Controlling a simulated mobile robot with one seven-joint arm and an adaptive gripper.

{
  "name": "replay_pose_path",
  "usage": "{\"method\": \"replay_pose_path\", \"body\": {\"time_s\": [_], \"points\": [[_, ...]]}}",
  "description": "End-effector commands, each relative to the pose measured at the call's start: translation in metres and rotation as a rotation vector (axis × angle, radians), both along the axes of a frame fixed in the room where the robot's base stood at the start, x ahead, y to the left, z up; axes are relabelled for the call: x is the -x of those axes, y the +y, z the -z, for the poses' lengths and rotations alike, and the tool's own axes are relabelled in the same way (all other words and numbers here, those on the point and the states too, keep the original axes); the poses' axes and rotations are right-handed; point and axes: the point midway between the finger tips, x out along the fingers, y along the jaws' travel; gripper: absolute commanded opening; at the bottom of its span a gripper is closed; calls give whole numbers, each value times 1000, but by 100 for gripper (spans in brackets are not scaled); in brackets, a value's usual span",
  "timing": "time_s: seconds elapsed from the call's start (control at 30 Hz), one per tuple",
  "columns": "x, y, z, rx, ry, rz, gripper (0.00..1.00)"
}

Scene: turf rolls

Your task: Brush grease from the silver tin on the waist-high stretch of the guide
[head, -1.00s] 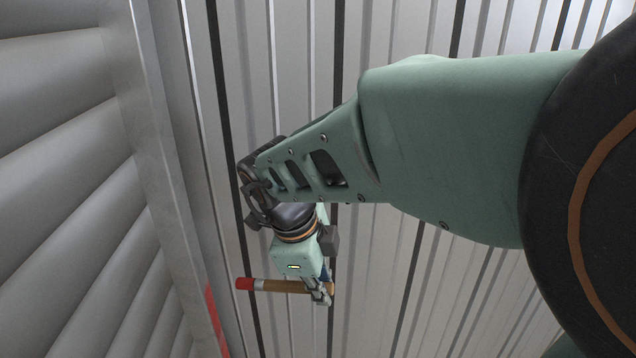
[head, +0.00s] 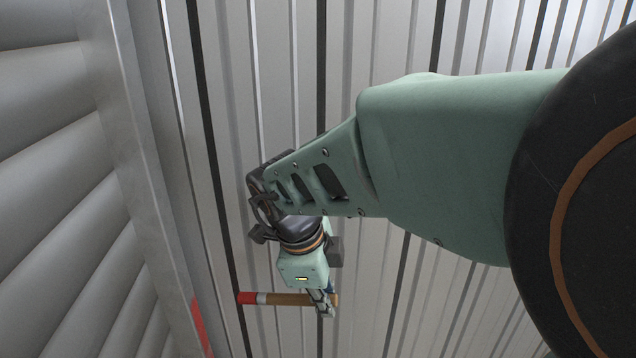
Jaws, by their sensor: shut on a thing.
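My gripper (head: 322,304) is in the lower middle of the head view, shut on the wooden handle of a brush (head: 288,299). The brush lies level in the picture, with a red end (head: 247,298) and a pale band to the left of the gripper. The silver tin is not in view.
A slatted grey roller shutter (head: 60,180) fills the left side. A ribbed metal wall (head: 400,300) with dark upright strips stands behind the arm. My arm covers much of the right side. No loose objects show near the brush.

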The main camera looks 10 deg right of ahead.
Motion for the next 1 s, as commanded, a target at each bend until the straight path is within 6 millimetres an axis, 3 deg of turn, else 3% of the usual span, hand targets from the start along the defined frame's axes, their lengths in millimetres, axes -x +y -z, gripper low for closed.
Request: {"method": "replay_pose_path", "body": {"time_s": [0.03,0.23,0.7,1.0], "points": [[-1,2,-10,4,-29,-4,0],[-2,14,-11,4,-29,-9,0],[-4,79,-9,3,-26,-5,0],[-4,85,-9,3,-24,-1,0]]}}
